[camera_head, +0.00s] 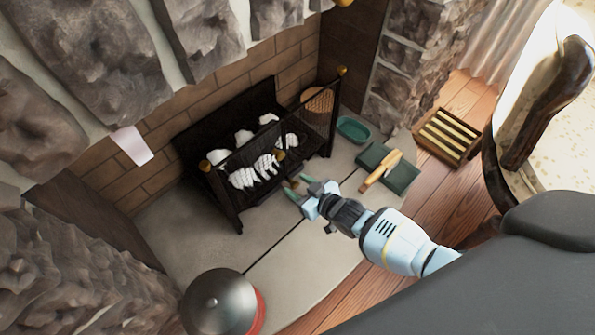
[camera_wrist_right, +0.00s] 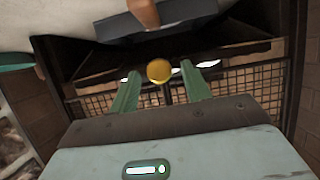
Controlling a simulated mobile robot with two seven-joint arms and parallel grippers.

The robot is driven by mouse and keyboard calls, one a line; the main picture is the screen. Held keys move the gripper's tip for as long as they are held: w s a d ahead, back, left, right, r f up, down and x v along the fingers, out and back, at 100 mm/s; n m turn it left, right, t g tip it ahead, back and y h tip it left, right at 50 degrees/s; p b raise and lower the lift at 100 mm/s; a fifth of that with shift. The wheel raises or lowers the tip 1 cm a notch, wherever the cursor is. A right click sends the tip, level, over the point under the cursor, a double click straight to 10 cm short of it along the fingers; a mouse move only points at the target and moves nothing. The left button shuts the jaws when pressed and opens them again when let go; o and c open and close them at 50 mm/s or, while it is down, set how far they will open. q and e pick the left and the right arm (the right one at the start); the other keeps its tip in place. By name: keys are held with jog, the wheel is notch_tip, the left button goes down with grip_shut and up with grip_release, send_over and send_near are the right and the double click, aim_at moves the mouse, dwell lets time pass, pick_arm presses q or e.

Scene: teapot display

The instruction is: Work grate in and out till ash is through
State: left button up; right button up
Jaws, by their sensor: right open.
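The black fire grate (camera_head: 240,212) stands in the brick fireplace, with white and pale grey lumps (camera_head: 255,172) lying in it. Brass knobs sit on it, one at the left front corner (camera_head: 205,165). My right gripper (camera_head: 295,183) is open at the grate's front side. In the right wrist view, its two green fingers (camera_wrist_right: 160,72) stand either side of a round brass knob (camera_wrist_right: 159,71) on a dark rod. I cannot tell whether they touch it. Wire mesh (camera_wrist_right: 245,84) shows behind. Loose ash under the grate is not clear to see. My left gripper is out of view.
On the hearth are a green bowl (camera_head: 353,128), a dark green box-like thing (camera_head: 400,178) with a wooden-handled tool (camera_head: 381,170), and a dark metal dome (camera_head: 217,303) with a red side. A slatted wooden crate (camera_head: 446,136) stands on the floor. Stone walls (camera_head: 90,260) flank the fireplace.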

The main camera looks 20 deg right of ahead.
grip_shut()
jog(key=shift+s+d, duration=0.1)
jog(key=shift+s, duration=0.2)
jog(key=s, duration=0.1)
jog(key=s+d+p, duration=0.1)
jog(key=s, duration=0.1)
jog(key=shift+s+d+f+p, duration=0.15)
jog(key=shift+s+f+p, duration=0.15)
jog(key=shift+p, duration=0.1)
jog(key=shift+c, duration=1.7)
grip_release()
jog(key=o, duration=0.3)
jog(key=shift+r, duration=0.1)
jog(key=shift+o, duration=0.2)
